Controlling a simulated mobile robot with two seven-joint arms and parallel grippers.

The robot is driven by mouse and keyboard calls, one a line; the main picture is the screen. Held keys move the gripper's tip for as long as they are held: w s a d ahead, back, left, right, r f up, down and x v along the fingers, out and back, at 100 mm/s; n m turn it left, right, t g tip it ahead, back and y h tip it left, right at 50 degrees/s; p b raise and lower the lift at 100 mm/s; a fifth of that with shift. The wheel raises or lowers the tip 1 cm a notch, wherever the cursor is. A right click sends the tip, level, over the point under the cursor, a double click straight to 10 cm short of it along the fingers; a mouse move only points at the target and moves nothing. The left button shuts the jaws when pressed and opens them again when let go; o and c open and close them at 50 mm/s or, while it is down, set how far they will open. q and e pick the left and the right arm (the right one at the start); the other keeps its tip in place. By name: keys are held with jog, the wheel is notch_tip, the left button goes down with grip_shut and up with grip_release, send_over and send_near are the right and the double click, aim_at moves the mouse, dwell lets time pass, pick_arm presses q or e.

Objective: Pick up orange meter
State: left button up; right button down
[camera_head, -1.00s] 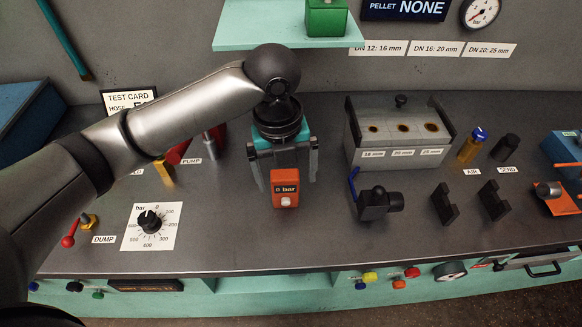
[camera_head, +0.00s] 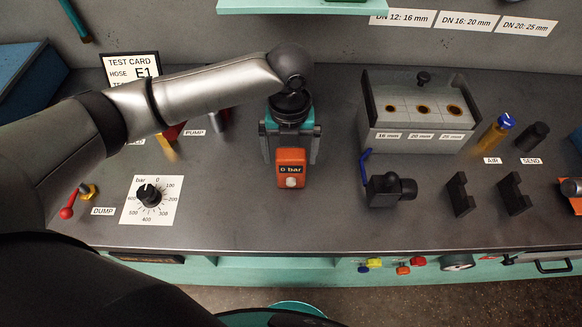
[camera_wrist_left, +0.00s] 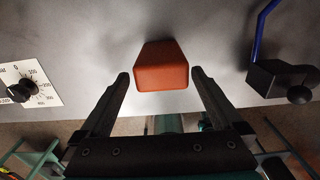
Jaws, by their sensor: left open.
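The orange meter (camera_head: 291,168) stands upright on the grey bench top, with a dark display reading "0 bar" and a pale round knob below it. My left gripper (camera_head: 290,156) is at the meter from behind and above, fingers pointing down. In the left wrist view the meter (camera_wrist_left: 162,66) is between and just beyond the fingertips of the open gripper (camera_wrist_left: 160,76), with a gap on each side. The head view does not show whether the fingers touch it. My right gripper is not in view.
A black valve with a blue lever (camera_head: 384,188) stands to the right of the meter. A pressure dial (camera_head: 149,194) is to the left. A box with three holes (camera_head: 420,112) stands behind right. The bench in front of the meter is clear.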

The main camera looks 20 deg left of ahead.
pick_arm(q)
jog(key=f, duration=0.5)
jog(key=shift+w+b, duration=0.2)
jog(key=shift+b, duration=0.15)
jog(key=shift+c, duration=0.4)
jog(key=c, duration=1.4)
